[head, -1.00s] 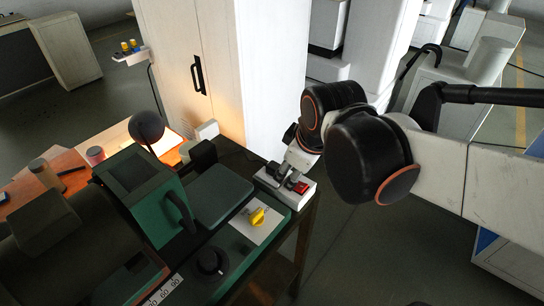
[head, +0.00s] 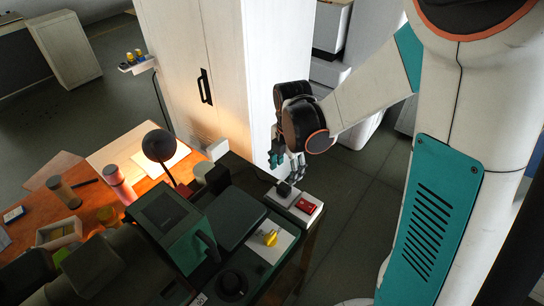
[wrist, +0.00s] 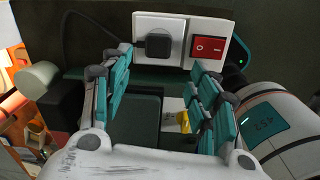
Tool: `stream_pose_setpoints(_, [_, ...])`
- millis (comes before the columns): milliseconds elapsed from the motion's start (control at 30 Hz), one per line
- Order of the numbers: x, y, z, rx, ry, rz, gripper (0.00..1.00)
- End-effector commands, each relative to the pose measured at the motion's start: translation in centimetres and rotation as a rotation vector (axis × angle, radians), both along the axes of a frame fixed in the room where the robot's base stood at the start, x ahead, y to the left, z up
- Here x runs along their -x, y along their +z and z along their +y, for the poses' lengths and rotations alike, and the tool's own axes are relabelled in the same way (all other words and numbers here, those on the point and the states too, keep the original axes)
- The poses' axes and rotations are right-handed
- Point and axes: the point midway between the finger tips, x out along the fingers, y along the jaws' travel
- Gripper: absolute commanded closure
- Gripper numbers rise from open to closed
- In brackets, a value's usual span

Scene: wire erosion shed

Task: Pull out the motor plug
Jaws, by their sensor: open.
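The motor plug is a black plug (head: 284,189) sitting in a white socket plate (wrist: 145,24) on the bench edge. It also shows in the wrist view (wrist: 158,45), near the top between my fingers, with a black cable running left. My gripper (head: 285,170) is open, with teal-padded fingers pointing down just above the plug. In the wrist view my gripper (wrist: 165,60) spreads its fingers to either side of the plug's line. The fingers look empty, and I cannot tell whether they touch the plug.
A red rocker switch (head: 306,206) sits right beside the plug. A yellow knob (head: 271,238) stands on a pale plate nearby. A green machine (head: 172,222) and a lamp (head: 159,146) stand to the left. A white cabinet (head: 240,65) rises behind. Open floor lies to the right.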

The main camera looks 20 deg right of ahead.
Motion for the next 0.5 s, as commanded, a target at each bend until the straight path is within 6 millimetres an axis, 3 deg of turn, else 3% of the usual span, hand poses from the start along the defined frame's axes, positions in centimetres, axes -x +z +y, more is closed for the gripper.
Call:
stream_pose_setpoints(200, [-0.5, -0.9, 0.0, 0.004, 0.145, 0.04, 0.45])
stream_pose_setpoints(500, [-0.5, -1.2, 0.0, 0.004, 0.175, 0.049, 0.45])
